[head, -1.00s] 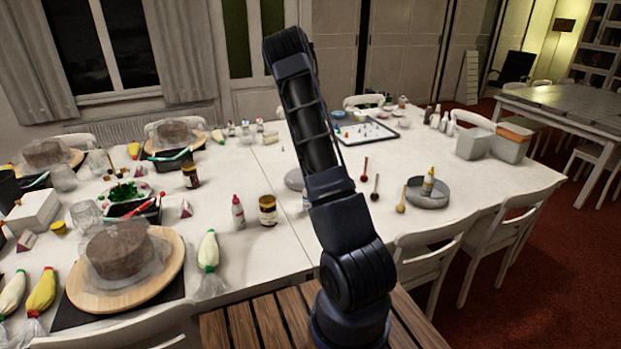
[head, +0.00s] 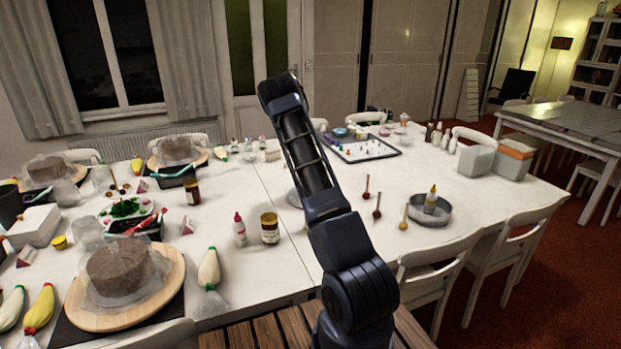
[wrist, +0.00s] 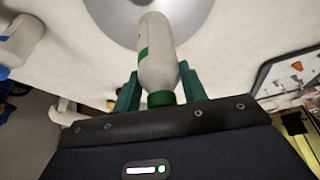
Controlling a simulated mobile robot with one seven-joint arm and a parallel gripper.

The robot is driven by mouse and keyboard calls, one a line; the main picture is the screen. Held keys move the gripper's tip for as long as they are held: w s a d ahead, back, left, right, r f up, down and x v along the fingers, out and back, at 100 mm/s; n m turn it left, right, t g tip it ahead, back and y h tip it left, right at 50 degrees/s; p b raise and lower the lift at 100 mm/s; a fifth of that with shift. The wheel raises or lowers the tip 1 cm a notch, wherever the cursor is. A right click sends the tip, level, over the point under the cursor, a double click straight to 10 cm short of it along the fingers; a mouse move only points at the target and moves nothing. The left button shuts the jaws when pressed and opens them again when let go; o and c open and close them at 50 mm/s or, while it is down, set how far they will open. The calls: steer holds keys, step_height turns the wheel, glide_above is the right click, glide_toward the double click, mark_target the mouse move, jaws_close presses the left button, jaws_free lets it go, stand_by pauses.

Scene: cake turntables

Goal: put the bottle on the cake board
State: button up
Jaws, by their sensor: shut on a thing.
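My gripper (wrist: 160,84) is shut on a white bottle (wrist: 157,58) with green markings and a green cap. In the wrist view the bottle sits between the two green fingers, cap end nearest the camera. Beyond its far end is a round, smooth grey disc (wrist: 118,10), possibly the cake board; I cannot tell whether the bottle touches it. In the head view, part of a grey disc (head: 293,198) shows left of my arm. My gripper and the held bottle are hidden behind my arm there.
A red-capped bottle (head: 239,231) and a brown jar (head: 269,230) stand left of my arm. A grey round pan (head: 443,214) holds a yellow-tipped bottle. A wooden round board (head: 172,290) bears a wrapped cake. A framed tray (head: 362,141) lies behind.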

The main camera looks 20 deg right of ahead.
steer(key=shift+f, duration=3.5)
steer(key=o, duration=1)
steer(key=shift+f, duration=0.1)
steer(key=shift+o, duration=0.2)
steer(key=v, duration=1.1)
steer(key=s+a+r+n+t+y, duration=0.1)
steer(key=s+a+r+n, duration=0.1)
steer(key=s+r, duration=0.6)
steer(key=s+a+r+n+t+y, duration=0.1)
steer(key=s+a+r+n, duration=0.15)
steer(key=s+r, duration=0.45)
steer(key=s+a+r+n+t+y, duration=0.1)
steer(key=s+a+r+n, duration=0.15)
steer(key=s+r, duration=0.4)
steer(key=s+a+r+n+y, duration=0.1)
steer(key=s+a+r+n, duration=0.15)
steer(key=s+r, duration=0.4)
steer(key=s+a+f+n+t, duration=0.1)
steer(key=s+a+n, duration=0.1)
steer(key=s, duration=0.8)
steer(key=s+a+f+n+t, duration=0.1)
steer(key=s+a+n, duration=0.2)
steer(key=s, duration=0.8)
steer(key=s+a+f+n, duration=0.1)
steer(key=s+a+n, duration=0.2)
steer(key=s+n, duration=0.3)
steer(key=s, duration=0.5)
steer(key=shift+s+a+t, duration=0.15)
steer(key=shift+a+t, duration=0.05)
steer(key=shift+t, duration=0.2)
